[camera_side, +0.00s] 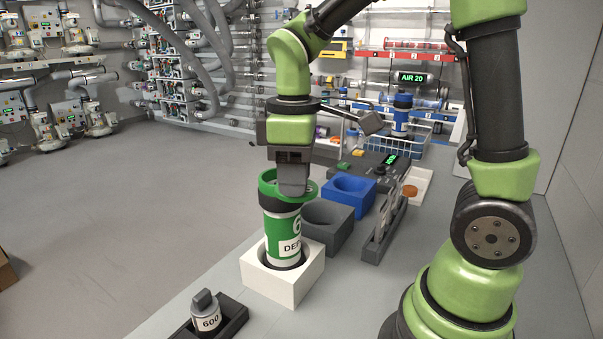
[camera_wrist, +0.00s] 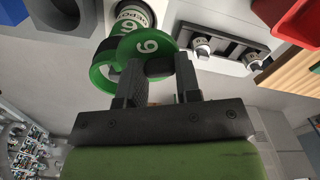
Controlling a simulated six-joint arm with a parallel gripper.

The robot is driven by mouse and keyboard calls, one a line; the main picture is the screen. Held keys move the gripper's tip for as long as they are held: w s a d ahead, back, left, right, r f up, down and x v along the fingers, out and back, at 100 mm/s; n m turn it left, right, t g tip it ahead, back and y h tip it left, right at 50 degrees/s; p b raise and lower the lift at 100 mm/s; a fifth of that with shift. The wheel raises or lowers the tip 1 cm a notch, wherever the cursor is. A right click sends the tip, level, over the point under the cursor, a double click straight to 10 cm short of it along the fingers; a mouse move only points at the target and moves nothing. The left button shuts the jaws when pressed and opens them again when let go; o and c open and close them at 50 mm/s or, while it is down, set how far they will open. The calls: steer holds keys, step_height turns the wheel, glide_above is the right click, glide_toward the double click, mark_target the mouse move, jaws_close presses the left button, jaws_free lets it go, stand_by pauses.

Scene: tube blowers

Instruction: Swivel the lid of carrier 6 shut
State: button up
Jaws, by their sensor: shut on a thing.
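Carrier 6 (camera_side: 283,238) stands upright in a white block, with a green and white label reading 6 and a dark collar at its top. Its green lid (camera_wrist: 146,43), marked 6, shows in the wrist view. The lid disc sits offset from the green rim (camera_wrist: 103,72), covering only part of it. My gripper (camera_side: 292,190) points down at the carrier top. In the wrist view my gripper (camera_wrist: 160,68) is shut on a dark grip piece of the lid, a finger on each side. The fingers hide part of the lid and rim.
The white block (camera_side: 268,283) holds the carrier. A dark grey block (camera_side: 328,225) and a blue block (camera_side: 350,190) with round wells stand behind it. A dark tray (camera_side: 225,323) with a 600 weight (camera_side: 206,316) is in front. Open floor lies to the left.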

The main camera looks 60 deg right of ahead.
steer(key=w+m, duration=0.1)
steer(key=m, duration=0.1)
steer(key=w+m, duration=0.1)
steer(key=m, duration=0.2)
steer(key=shift+w+a+m, duration=0.2)
steer(key=shift+m, duration=0.1)
steer(key=w+d+m, duration=0.1)
steer(key=m, duration=0.3)
steer(key=w+d+m, duration=0.1)
steer(key=w+m, duration=0.1)
steer(key=m, duration=0.3)
steer(key=w+d+m, duration=0.1)
steer(key=m, duration=0.4)
steer(key=shift+w+d, duration=0.15)
steer(key=shift+d, duration=0.2)
steer(key=shift+d+m, duration=0.3)
steer(key=shift+m, duration=0.5)
steer(key=shift+d+m, duration=0.3)
steer(key=shift+m, duration=0.5)
steer(key=o, duration=0.9)
